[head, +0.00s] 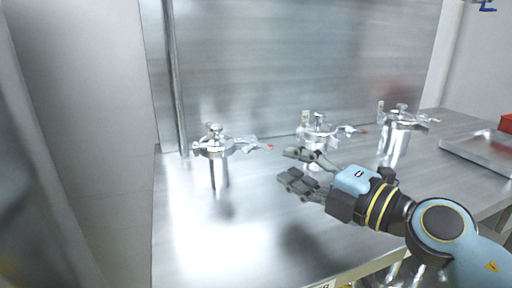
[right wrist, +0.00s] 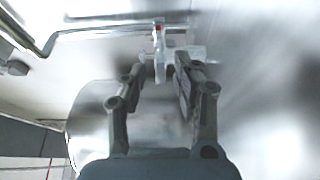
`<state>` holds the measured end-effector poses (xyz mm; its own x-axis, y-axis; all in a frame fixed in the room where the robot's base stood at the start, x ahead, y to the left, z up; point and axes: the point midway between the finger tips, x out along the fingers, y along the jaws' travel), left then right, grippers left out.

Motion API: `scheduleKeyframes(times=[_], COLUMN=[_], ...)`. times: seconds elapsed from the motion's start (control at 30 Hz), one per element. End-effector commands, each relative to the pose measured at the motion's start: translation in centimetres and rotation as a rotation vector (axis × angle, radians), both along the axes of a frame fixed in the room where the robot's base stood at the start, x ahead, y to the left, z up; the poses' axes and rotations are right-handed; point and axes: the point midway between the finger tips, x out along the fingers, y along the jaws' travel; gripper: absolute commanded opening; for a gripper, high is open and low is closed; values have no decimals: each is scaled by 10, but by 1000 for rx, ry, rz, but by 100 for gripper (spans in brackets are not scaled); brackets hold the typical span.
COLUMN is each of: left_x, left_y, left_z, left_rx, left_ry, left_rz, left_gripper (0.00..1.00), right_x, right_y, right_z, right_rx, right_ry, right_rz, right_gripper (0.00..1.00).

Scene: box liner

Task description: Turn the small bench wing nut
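Three shiny metal vessels with clamped lids stand on the steel bench: left (head: 216,172), middle (head: 312,158) and right (head: 395,150). Each has small fittings on top, and red-tipped pieces stick out to the right. I cannot tell for sure which fitting is the small wing nut. My right gripper (head: 284,166) is open and empty above the bench, in front of the middle vessel and right of the left one. In the right wrist view, a small pale winged piece with a red mark (right wrist: 159,52) shows just beyond the open fingertips (right wrist: 158,68). My left gripper is not in view.
The steel bench (head: 255,250) is clear at its front left. A metal tray (head: 480,150) lies at the right, with a red object (head: 506,123) behind it. A metal panel (head: 300,65) rises behind the vessels. A bent metal rod (right wrist: 85,30) crosses the right wrist view.

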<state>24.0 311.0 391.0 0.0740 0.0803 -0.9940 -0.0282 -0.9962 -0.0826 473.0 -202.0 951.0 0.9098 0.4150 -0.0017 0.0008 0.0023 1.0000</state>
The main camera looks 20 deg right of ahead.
Motion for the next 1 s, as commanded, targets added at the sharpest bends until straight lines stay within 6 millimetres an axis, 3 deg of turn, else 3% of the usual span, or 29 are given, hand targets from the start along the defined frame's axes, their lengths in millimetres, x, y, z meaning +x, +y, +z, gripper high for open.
scheduleKeyframes(times=[0.17,0.4,0.8,1.0], left_x=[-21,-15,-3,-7], left_y=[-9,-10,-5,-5], left_z=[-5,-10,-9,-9], left_rx=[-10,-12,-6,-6], left_ry=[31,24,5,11], left_rz=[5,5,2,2], left_gripper=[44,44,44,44], right_x=[35,68,77,77], right_y=[16,31,35,35], right_z=[1,0,1,1], right_rx=[6,4,4,3], right_ry=[-4,-1,-1,-1], right_rz=[-3,-2,-2,-2], right_gripper=[30,30,30,5])
